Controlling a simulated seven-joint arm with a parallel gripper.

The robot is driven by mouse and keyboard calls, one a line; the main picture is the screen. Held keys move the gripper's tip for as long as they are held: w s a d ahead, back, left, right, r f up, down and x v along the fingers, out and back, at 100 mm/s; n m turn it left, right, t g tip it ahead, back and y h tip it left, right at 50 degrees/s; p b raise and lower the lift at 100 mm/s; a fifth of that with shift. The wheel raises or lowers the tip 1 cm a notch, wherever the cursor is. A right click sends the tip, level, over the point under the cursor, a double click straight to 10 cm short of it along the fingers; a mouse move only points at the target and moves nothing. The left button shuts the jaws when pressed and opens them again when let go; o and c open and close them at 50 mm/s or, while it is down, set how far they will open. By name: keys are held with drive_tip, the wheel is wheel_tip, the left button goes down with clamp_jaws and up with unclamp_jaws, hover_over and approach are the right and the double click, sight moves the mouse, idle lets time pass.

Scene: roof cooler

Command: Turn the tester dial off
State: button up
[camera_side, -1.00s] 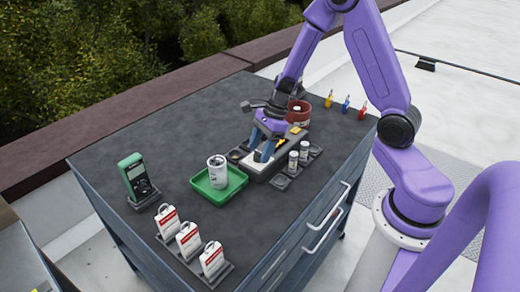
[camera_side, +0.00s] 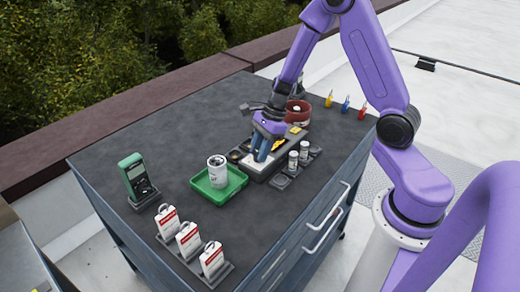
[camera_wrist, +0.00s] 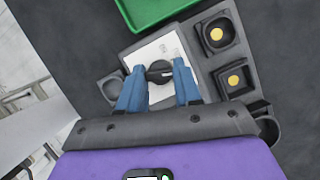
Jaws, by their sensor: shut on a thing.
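The tester dial (camera_wrist: 159,72) is a black round knob with a pale pointer mark, seen in the wrist view on a white panel (camera_wrist: 148,52). My gripper (camera_wrist: 160,76) has its blue fingers on either side of the dial, shut on it. In the side view my gripper (camera_side: 262,152) points down at the dark tester block (camera_side: 264,171), and its fingers hide the dial there. The dial's off mark cannot be read in these frames.
Two white vials (camera_side: 303,151) stand in sockets right of the block. A green tray (camera_side: 239,180) holding a white can (camera_side: 217,170) is close on the left. A green meter (camera_side: 136,174) and red-white tags (camera_side: 188,239) stand further left. A dark red pot (camera_side: 298,107) is behind.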

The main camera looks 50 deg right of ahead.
drive_tip(key=n+g, duration=0.1)
drive_tip(key=n, duration=0.2)
drive_tip(key=shift+w+n, duration=0.15)
drive_tip(key=shift+n, duration=0.15)
drive_tip(key=n+g, duration=0.1)
drive_tip(key=n, duration=0.2)
drive_tip(key=shift+w+n+g, duration=0.1)
drive_tip(key=shift+n+g, duration=0.3)
drive_tip(key=n+g, duration=0.1)
drive_tip(key=n, duration=0.3)
drive_tip(key=shift+a+h, duration=0.1)
drive_tip(key=shift+h, duration=0.3)
drive_tip(key=shift+w+a+n+g+h, duration=0.1)
drive_tip(key=shift+n+g+h, duration=0.4)
drive_tip(key=shift+n, duration=1.2)
drive_tip(key=o, duration=1)
drive_tip(key=shift+o, duration=0.2)
drive_tip(key=shift+r, duration=0.1)
